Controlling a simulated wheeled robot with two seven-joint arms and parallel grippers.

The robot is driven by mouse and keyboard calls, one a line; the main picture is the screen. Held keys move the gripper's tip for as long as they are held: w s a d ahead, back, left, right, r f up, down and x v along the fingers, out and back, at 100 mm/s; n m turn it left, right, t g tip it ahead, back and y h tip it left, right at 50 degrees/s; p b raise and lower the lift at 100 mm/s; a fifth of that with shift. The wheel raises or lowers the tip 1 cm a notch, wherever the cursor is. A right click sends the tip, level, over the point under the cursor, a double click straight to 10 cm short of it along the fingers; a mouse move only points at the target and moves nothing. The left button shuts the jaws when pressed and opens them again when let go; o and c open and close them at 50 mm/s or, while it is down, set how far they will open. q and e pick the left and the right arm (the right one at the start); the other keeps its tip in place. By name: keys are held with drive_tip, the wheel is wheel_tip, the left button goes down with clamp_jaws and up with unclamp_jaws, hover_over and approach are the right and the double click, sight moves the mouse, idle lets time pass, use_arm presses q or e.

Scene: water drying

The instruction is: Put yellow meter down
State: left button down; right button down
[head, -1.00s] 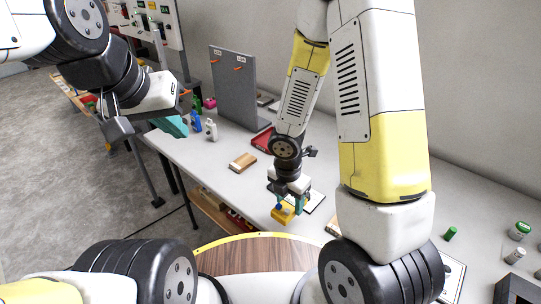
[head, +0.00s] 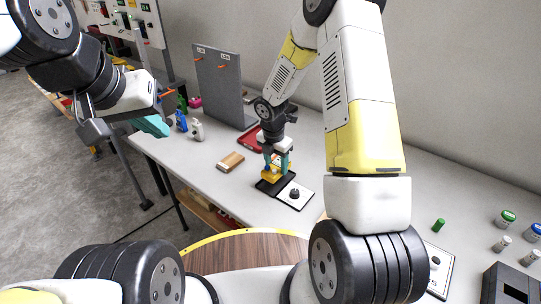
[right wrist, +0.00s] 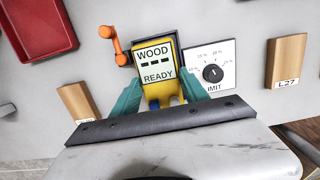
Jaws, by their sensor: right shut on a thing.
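The yellow meter (head: 269,174) is held in my right gripper (head: 277,163), low over a black pad (head: 268,188) beside the white dial plate (head: 297,195). I cannot tell whether it touches the pad. In the right wrist view the meter (right wrist: 166,88) shows a label reading "WOOD --- READY", and an orange probe (right wrist: 116,45) is at its left. The teal fingers of my right gripper (right wrist: 157,97) are on both sides of the meter. My left gripper (head: 150,125) hangs at the left, off the table edge; its finger gap is not clear.
A wooden block (head: 230,161) lies left of the meter, and a red tray (head: 250,140) lies behind. A grey upright panel (head: 222,85) stands at the back. Small bottles (head: 197,130) are at the left; a green cylinder (head: 438,225) is at the right.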

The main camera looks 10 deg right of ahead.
sight(276, 167)
drive_tip(key=shift+s+f, duration=0.1)
drive_tip(key=shift+f, duration=1.6)
drive_tip(key=shift+f, duration=0.1)
drive_tip(key=c, duration=0.6)
unclamp_jaws()
